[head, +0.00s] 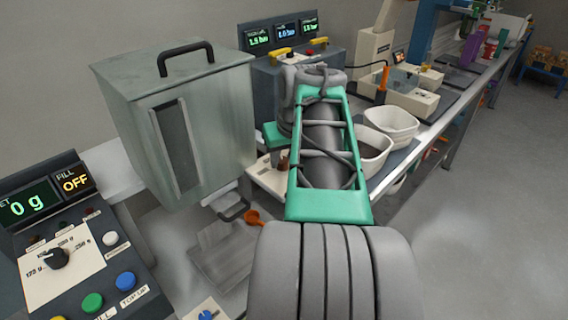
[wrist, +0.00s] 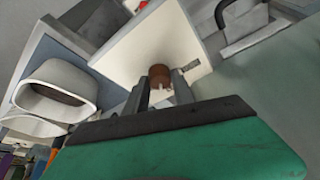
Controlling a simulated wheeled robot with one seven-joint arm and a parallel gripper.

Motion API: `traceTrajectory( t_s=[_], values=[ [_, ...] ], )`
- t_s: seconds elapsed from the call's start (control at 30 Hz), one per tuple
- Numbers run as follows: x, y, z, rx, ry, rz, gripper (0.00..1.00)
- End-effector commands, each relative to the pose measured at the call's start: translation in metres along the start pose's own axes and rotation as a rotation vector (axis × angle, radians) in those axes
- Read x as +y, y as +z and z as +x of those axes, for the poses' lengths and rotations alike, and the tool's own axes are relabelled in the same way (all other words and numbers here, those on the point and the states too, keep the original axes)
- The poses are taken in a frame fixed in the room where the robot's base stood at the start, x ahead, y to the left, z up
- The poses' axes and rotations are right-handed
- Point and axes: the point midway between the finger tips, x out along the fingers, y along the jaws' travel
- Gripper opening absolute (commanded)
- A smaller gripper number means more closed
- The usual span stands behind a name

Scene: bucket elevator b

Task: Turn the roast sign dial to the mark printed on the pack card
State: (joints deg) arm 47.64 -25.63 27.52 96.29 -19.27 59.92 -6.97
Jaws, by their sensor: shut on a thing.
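The roast sign dial shows as a brown round knob (wrist: 160,72) on a pale board (wrist: 125,50) in the wrist view. My gripper (wrist: 161,84) has its two grey fingers on either side of the knob and is shut on it. Small dark print shows on the board just right of the knob, too small to read. In the head view my arm covers most of this spot; only part of the pale board (head: 268,181) shows left of the arm. I cannot make out the pack card.
A grey metal hopper (head: 180,125) with a black handle stands close left of my arm. A control panel (head: 75,255) with buttons and a dial is at lower left. White bowls (head: 391,122) stand right of my arm on the long bench. The floor at right is clear.

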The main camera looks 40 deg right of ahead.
Motion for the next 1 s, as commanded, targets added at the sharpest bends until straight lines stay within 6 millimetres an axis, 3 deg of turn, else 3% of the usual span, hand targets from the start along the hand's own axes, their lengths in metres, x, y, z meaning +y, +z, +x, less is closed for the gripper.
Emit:
traceTrajectory(
  t_s=[0.5, 1.0],
  values=[
    [-0.004, -0.0009, 0.0004, -0.001, 0.151, 0.364, 0.0],
    [-0.0031, -0.0013, -0.0003, 0.001, 0.193, 0.465, 0.0]
  ],
)
